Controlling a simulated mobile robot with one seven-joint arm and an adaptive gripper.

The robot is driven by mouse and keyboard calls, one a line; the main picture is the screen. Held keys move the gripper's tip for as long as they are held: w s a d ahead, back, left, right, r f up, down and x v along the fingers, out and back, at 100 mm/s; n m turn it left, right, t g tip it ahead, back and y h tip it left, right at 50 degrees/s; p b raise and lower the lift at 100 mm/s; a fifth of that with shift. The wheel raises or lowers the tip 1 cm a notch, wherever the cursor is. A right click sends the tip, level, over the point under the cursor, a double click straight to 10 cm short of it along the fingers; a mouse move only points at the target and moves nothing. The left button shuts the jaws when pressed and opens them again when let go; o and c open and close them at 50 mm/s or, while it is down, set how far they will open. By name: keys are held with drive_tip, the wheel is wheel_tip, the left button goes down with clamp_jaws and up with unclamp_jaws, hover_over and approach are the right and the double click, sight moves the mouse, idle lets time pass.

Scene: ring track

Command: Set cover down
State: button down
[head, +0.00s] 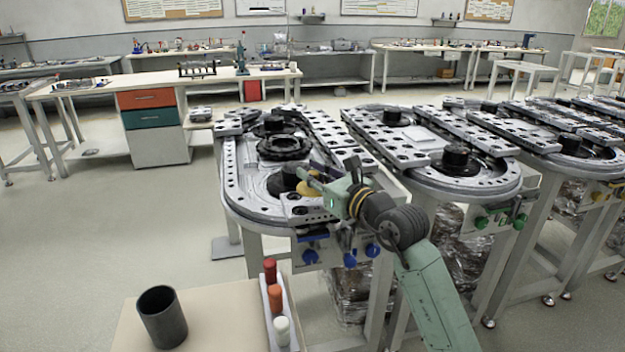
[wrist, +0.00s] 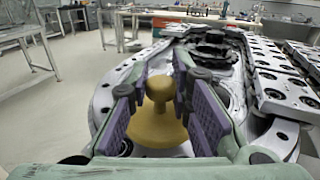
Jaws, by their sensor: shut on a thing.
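My gripper (head: 307,178) reaches over the near end of the leftmost ring track (head: 235,190) in the head view. In the wrist view, the purple pads of my gripper (wrist: 160,82) stand on both sides of a yellow knobbed piece with a flared base (wrist: 158,128), which looks like the cover. My gripper is shut on its knob. The piece looks upright in the wrist view. The same yellow piece shows only in part in the head view (head: 309,187). I cannot tell whether its base touches the track.
Black round parts (head: 284,146) sit further along the same track. A second track (head: 455,180) stands close to the right. A beige table (head: 215,325) in front holds a dark cup (head: 162,317) and a tray with red, orange and white pieces. The floor at left is clear.

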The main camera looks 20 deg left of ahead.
drive_tip(key=shift+f, duration=1.25)
drive_tip(key=shift+f, duration=0.1)
drive_tip(key=shift+f, duration=0.15)
drive_tip(key=c, duration=1.5)
unclamp_jaws()
drive_tip(key=shift+o, duration=0.2)
drive_tip(key=shift+r+p, duration=0.3)
drive_tip(key=shift+r, duration=0.05)
drive_tip(key=b+v, duration=0.4)
drive_tip(key=v, duration=0.8)
